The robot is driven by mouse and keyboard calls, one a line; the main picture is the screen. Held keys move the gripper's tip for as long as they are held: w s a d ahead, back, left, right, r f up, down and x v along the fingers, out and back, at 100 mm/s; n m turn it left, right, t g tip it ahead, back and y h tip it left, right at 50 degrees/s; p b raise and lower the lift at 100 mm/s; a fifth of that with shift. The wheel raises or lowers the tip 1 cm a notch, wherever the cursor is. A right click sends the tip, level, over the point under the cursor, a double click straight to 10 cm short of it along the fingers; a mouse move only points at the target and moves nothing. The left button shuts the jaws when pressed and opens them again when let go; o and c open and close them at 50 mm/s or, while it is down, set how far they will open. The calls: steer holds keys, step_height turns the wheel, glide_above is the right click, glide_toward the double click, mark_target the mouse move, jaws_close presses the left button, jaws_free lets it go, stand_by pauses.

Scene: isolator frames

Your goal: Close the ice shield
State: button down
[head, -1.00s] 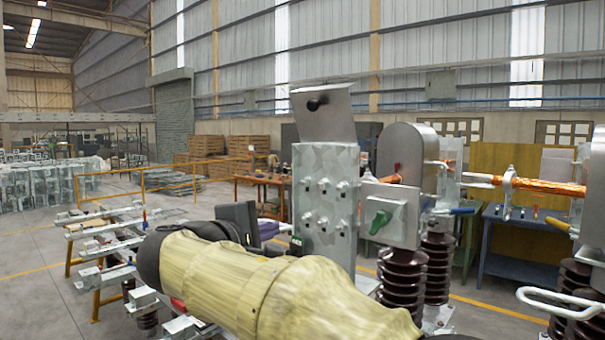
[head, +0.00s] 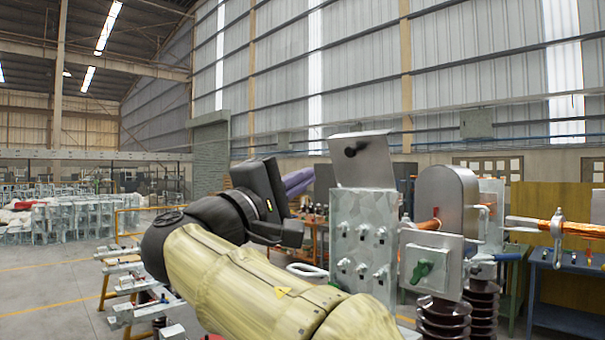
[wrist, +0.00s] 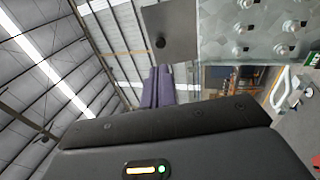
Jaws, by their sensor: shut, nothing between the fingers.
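The ice shield, which I take to be the grey metal flap with a black knob (head: 378,160), stands raised and tilted above the bolted galvanized box (head: 362,230). The flap also shows in the wrist view (wrist: 185,35), beside the galvanized box (wrist: 255,28). My gripper (head: 300,180) has purple fingers and is to the left of the flap, in the picture, near the height of its lower part. In the wrist view the purple fingers (wrist: 160,84) lie together, shut and empty, below the flap. They look apart from it.
Right of the box are a rounded metal housing (head: 445,203), a plate with a green handle (head: 424,268) and brown ribbed insulators (head: 443,322). A white metal loop (head: 306,271) is left of the box. A copper-coloured rod (head: 570,229) extends at right. Open air lies above my gripper.

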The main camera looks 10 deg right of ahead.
steer(key=p, duration=0.5)
glide_toward(350, 152)
steer(key=x, duration=0.5)
steer(key=shift+w+d+r, duration=0.1)
steer(key=shift+d+r, duration=0.05)
steer(key=shift+r, duration=0.05)
steer(key=shift+w+d+p, duration=0.5)
steer(key=shift+d, duration=0.05)
steer(key=shift+d+r, duration=0.1)
steer(key=shift+r, duration=0.05)
